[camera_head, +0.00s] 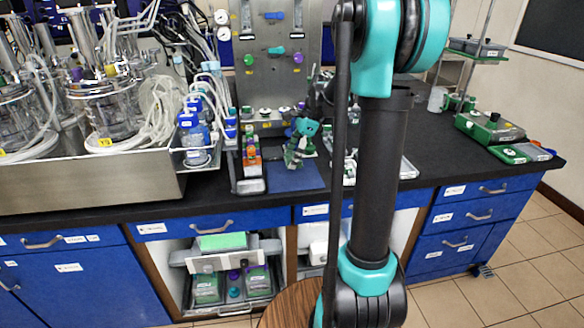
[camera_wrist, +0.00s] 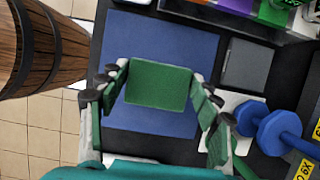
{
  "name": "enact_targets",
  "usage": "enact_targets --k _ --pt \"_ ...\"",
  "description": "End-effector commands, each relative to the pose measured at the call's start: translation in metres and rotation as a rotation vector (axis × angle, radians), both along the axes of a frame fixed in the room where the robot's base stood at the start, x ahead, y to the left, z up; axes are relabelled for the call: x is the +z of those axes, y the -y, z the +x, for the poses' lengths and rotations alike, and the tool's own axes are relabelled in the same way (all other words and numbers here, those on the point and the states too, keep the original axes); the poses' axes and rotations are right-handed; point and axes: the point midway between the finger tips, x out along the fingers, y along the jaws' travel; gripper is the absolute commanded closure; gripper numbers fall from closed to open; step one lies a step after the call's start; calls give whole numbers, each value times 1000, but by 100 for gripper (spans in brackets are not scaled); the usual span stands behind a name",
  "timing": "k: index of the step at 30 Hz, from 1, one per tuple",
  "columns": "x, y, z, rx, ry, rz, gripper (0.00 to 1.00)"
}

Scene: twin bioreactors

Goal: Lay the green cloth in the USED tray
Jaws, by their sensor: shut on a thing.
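The green cloth (camera_wrist: 158,84) is a flat green rectangle between the fingers of my gripper (camera_wrist: 160,92) in the wrist view. My gripper is shut on it and holds it over a blue mat (camera_wrist: 160,120). In the head view my gripper (camera_head: 300,137) is above the blue mat (camera_head: 294,179) on the black bench, with green showing beneath it. I cannot read a USED label in either view, so I cannot tell which tray is the USED one.
A bench unit with bioreactor vessels (camera_head: 105,105) and blue-capped bottles (camera_head: 190,130) stands left of the mat. A wooden barrel (camera_wrist: 45,45) stands beside the bench. An open shelf below holds a box with a bright green top (camera_head: 222,241). Green-based devices (camera_head: 490,127) stand at the right.

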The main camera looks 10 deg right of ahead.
Motion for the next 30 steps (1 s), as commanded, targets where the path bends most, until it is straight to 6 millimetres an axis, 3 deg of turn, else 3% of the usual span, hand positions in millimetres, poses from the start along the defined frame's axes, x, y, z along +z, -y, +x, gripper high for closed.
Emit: enact_targets --k 12,24,25,30 --pt "-43 0 0 0 0 0 68" --pt "-48 0 0 0 0 0 68" --pt "-48 0 0 0 0 0 35" --pt "-48 0 0 0 0 0 16"
